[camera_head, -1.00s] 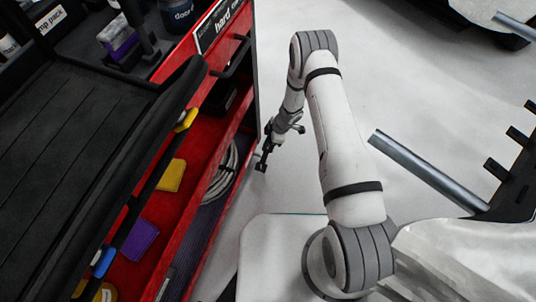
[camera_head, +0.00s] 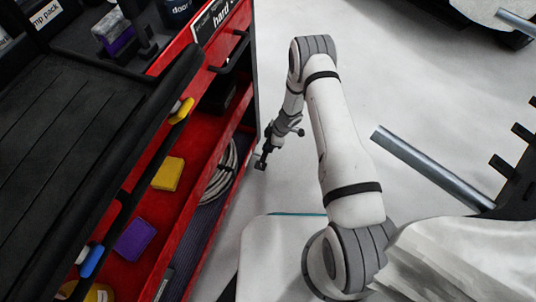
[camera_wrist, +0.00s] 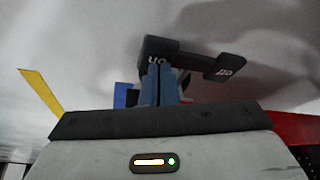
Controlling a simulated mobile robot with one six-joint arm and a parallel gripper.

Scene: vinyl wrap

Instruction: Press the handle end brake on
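In the wrist view, a dark brake pedal (camera_wrist: 188,58) with two pads lies just beyond my gripper. Its left pad reads "on" (camera_wrist: 157,59) and its right pad reads "off" (camera_wrist: 225,71), with the lettering upside down. My gripper (camera_wrist: 160,67) has its two blue fingers together, with nothing visible between them. Their tips overlap the "on" pad in this view; whether they touch it cannot be told. In the head view my gripper (camera_head: 262,160) hangs low beside the red cart (camera_head: 215,108). The pedal cannot be made out clearly there.
The cart has a black handle (camera_head: 236,52) and open shelves holding a yellow box (camera_head: 168,174), a purple box (camera_head: 134,240) and a coiled cable (camera_head: 225,170). A metal tube (camera_head: 430,166) lies to the right of my arm. Pale floor is open behind my arm.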

